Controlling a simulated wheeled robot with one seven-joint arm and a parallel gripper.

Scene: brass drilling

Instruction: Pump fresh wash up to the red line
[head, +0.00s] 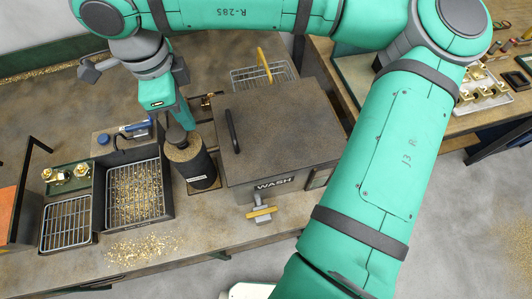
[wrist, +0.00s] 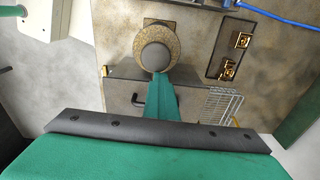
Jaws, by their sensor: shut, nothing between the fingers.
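A dark pump-like cylinder (head: 199,168) with a speckled brass-coloured top and a dark round knob (head: 177,137) stands left of the lidded tank marked WASH (head: 274,184). The knob also shows from above in the wrist view (wrist: 155,56). My gripper (head: 183,122) is shut and empty, its green fingers pointing down at the knob. The tips overlap the knob's edge in the picture; I cannot tell whether they touch it. A small framed window (head: 319,179) sits at the tank's front right. I see no red line or liquid level.
A tray of brass chips (head: 136,192) stands left of the cylinder, with loose chips (head: 142,247) on the bench before it. A yellow-handled valve (head: 261,212) projects from the tank front. A wire basket (head: 262,76) is behind the tank.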

